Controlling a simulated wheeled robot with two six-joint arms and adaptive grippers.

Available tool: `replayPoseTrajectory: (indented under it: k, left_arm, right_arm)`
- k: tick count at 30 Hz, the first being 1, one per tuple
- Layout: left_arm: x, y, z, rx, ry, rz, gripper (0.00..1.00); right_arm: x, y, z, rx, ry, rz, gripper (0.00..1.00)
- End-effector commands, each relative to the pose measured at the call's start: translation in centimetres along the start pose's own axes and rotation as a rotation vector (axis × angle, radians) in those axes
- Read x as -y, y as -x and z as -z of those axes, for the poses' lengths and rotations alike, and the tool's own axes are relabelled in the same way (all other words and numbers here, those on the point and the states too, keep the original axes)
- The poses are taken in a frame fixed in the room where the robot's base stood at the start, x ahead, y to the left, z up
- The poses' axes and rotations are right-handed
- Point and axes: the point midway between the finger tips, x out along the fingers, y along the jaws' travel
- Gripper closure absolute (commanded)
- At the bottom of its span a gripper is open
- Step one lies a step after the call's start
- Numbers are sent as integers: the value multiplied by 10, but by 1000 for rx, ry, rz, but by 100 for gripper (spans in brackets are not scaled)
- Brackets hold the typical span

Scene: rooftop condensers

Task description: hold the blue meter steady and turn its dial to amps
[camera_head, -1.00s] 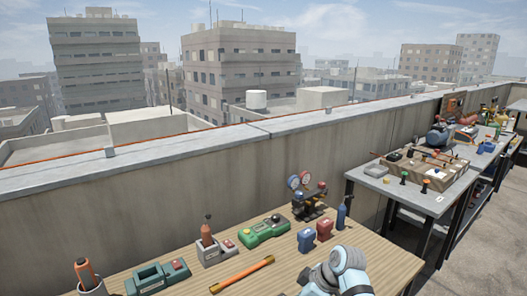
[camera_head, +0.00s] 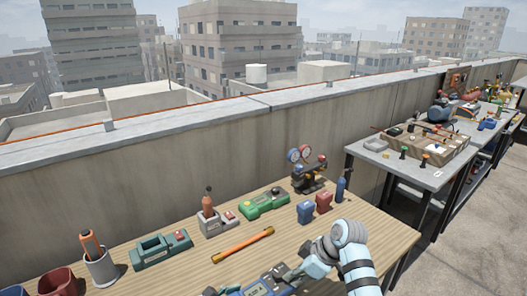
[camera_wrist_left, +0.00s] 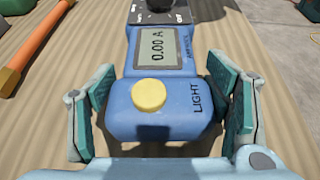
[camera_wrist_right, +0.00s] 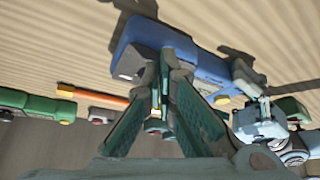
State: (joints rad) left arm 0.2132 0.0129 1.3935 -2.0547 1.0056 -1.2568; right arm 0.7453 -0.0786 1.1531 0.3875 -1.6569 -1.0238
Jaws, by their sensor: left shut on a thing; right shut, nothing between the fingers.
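The blue meter (camera_head: 256,289) lies at the bottom edge of the head view, partly cut off. In the left wrist view the meter (camera_wrist_left: 165,118) shows a yellow button, the word LIGHT and a display (camera_wrist_left: 157,46) reading 0.00 A. Its dark dial (camera_wrist_left: 160,5) is cut off at the top, so its pointer cannot be read. My left gripper (camera_wrist_left: 163,78) is shut on the meter's body, one finger on each side. My right gripper (camera_wrist_right: 161,62) is shut and empty, its tips overlapping the meter (camera_wrist_right: 205,66) in the right wrist view; contact cannot be told.
An orange bar with yellow ends (camera_head: 243,244) lies behind the meter. A teal device (camera_head: 160,249), a green device (camera_head: 264,203), gauges (camera_head: 308,172) and small blue (camera_head: 305,211) and red (camera_head: 323,202) blocks stand farther back. A grey cup (camera_head: 101,270) is at left. The right table end is clear.

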Motion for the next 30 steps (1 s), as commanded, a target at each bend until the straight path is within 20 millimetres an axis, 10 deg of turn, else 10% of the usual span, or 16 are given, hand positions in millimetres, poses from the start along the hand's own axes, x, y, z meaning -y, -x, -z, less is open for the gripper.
replayPoseTrajectory:
  k: [10,21,22,30]
  left_arm:
    - [0,0,-1,1,0,-1,74]
    - [0,0,0,1,0,-1,74]
    - [0,0,0,1,0,-1,27]
    - [0,0,0,0,0,-1,5]
  right_arm:
    - [-1,46,26,-1,2,-2,100]
    - [0,52,28,0,1,-1,100]
    - [0,52,28,0,1,-1,100]
    - [0,51,28,0,0,-1,100]
